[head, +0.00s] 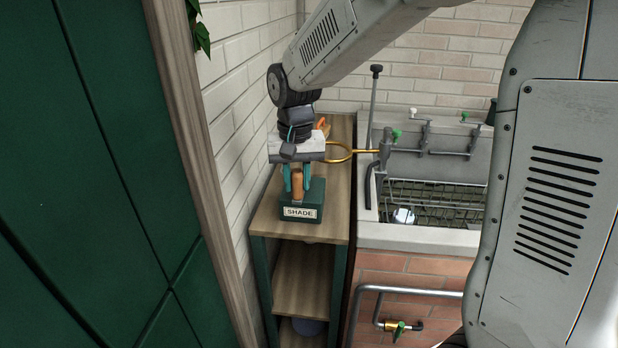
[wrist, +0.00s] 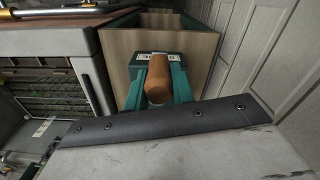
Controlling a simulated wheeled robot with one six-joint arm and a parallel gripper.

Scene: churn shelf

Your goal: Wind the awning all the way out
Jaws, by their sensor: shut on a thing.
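A dark green box labelled SHADE (head: 300,212) stands on the front end of the wooden shelf top in the head view. An upright orange-brown wooden handle (head: 297,185) rises from it. My gripper (head: 297,180) comes down from above, its teal fingers on either side of the handle and shut on it. In the wrist view the rounded handle (wrist: 158,75) sits in front of the green box (wrist: 183,85), whose label is partly hidden. The pale body of my wrist covers the lower part of that view. No awning can be made out in either view.
The wooden shelf unit (head: 329,225) stands against the white brick wall on its left. A stone sink (head: 440,238) with a wire rack, taps and a brass loop (head: 341,150) is close on the right. Dark green panels (head: 90,180) fill the left side.

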